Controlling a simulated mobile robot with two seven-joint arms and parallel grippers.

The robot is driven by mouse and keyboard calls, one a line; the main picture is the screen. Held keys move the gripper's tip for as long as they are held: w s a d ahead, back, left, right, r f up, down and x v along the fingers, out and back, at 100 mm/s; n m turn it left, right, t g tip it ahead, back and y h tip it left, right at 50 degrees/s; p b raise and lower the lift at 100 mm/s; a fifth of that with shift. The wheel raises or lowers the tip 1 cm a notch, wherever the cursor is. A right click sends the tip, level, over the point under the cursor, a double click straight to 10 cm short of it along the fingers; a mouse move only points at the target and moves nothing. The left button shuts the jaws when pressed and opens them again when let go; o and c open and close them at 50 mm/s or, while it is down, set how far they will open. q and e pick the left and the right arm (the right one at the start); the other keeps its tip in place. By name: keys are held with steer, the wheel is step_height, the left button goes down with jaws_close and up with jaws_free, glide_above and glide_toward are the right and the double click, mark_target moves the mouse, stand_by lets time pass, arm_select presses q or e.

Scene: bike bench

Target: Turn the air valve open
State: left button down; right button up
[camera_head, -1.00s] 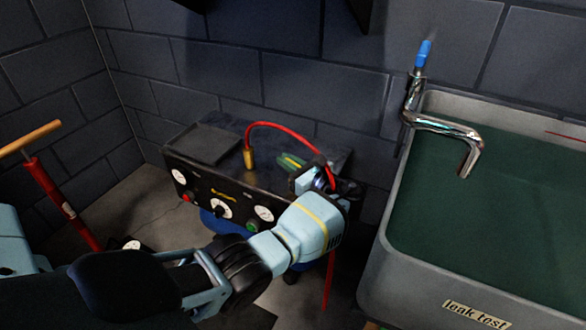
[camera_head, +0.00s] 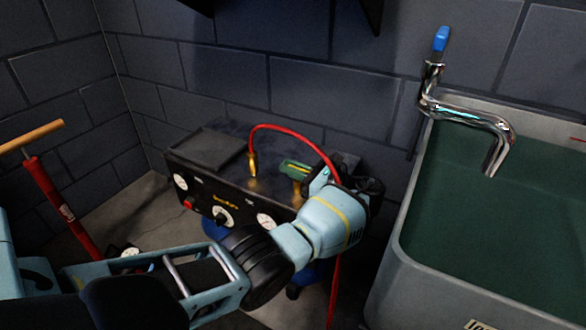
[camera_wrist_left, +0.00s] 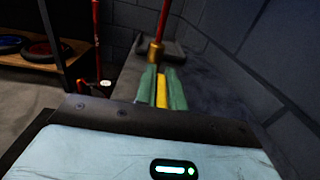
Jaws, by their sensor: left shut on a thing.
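My right gripper is not in view.
A red hose (camera_head: 287,128) arches from the brass fitting over the handle and hangs down beside my wrist. A grey sink (camera_head: 402,262) with a chrome tap (camera_head: 470,115) stands to the right. A red pump (camera_head: 62,200) stands at the left. The block wall is close behind.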

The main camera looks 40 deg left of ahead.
arm_select(q)
steer(key=c, duration=1.5)
jaws_free()
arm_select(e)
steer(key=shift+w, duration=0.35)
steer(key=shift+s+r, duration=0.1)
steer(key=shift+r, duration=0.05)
